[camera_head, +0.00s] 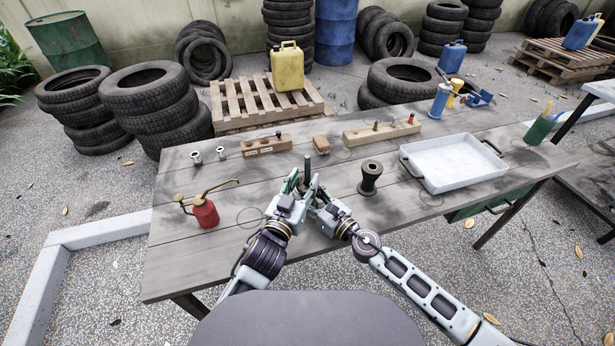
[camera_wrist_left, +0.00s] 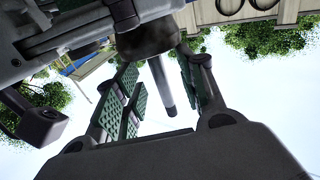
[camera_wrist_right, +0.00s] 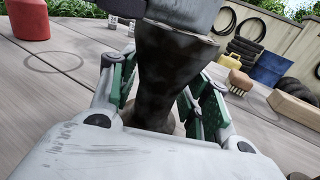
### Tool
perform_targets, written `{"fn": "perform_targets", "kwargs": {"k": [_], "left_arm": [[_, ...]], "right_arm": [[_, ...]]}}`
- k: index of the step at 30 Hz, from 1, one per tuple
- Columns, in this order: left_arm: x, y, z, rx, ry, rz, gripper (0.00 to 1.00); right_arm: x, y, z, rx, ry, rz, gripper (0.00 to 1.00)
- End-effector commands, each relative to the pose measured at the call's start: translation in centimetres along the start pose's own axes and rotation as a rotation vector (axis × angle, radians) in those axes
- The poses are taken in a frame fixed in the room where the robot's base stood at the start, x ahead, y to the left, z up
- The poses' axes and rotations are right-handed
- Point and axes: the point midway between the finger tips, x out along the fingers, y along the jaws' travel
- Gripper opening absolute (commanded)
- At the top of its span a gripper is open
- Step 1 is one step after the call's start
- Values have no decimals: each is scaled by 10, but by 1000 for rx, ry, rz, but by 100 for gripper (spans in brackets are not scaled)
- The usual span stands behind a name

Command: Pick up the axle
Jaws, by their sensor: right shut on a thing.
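The axle (camera_head: 308,169) is a thin dark rod standing up between my two grippers in the head view. In the left wrist view the rod (camera_wrist_left: 162,85) juts from a dark round flange and lies between the green pads, with gaps on both sides. My left gripper (camera_head: 292,184) is open around it. My right gripper (camera_head: 316,192) is shut on a dark, waisted, spool-shaped piece, seen in the right wrist view (camera_wrist_right: 165,75). Its upper end is hidden there behind a grey part. In the head view my grippers mostly hide this piece.
A similar dark spool (camera_head: 370,178) stands right of my grippers. A white tray (camera_head: 455,181) is farther right. A red oil can (camera_head: 206,212) stands at left. Wooden blocks (camera_head: 266,143) and (camera_head: 381,132) lie behind, with a brown brush (camera_head: 321,142) between them. The front left tabletop is clear.

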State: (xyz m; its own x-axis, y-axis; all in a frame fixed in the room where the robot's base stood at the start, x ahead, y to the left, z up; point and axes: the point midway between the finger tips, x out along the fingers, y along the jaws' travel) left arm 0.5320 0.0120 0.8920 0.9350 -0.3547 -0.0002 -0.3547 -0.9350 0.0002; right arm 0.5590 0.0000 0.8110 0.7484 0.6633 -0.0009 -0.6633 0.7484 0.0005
Motion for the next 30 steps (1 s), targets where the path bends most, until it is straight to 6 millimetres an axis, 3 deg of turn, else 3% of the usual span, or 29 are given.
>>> {"fn": "perform_targets", "kwargs": {"k": [12, 28, 30], "left_arm": [[27, 2, 0, 0, 0, 0, 40], [29, 2, 0, 1, -1, 0, 40], [29, 2, 0, 1, -1, 0, 33]], "right_arm": [[1, 0, 2, -1, -4, 0, 9], [1, 0, 2, -1, -4, 0, 9], [1, 0, 2, -1, -4, 0, 9]]}}
